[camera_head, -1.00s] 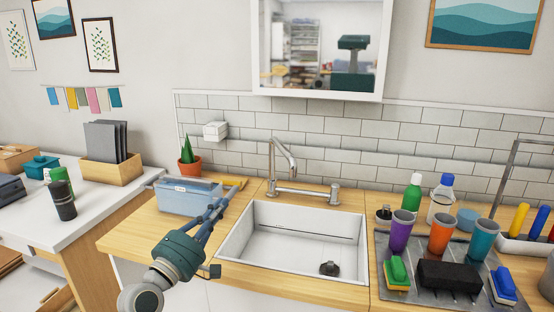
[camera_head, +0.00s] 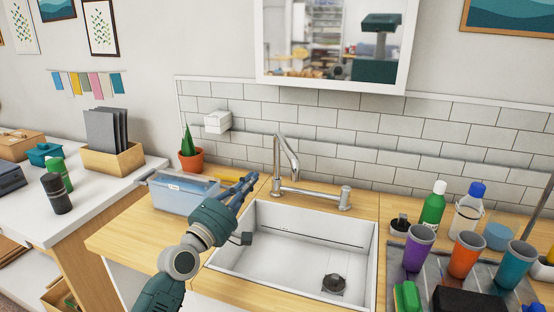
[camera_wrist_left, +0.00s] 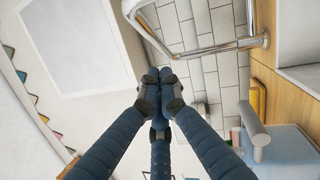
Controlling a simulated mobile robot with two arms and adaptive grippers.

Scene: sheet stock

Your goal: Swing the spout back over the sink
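The chrome tap stands behind the white sink (camera_head: 262,268) in the head view. Its gooseneck spout (camera_head: 288,153) rises at the left end of a low bar, and its tip hangs near the sink's back left edge. I cannot tell whether the tip is over the basin. The spout also shows at the top of the left wrist view (camera_wrist_left: 190,50). My left gripper (camera_head: 250,180) is left of the spout and apart from it, above the counter by the blue tub. Its fingertips meet in the left wrist view (camera_wrist_left: 160,76), with nothing between them. My right gripper is not in view.
A blue tub (camera_head: 180,198), a potted cactus (camera_head: 190,158) and a yellow item (camera_head: 228,179) crowd the counter left of the sink. Cups and bottles (camera_head: 433,211) stand at the right. A tiled wall (camera_head: 340,140) is close behind the tap.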

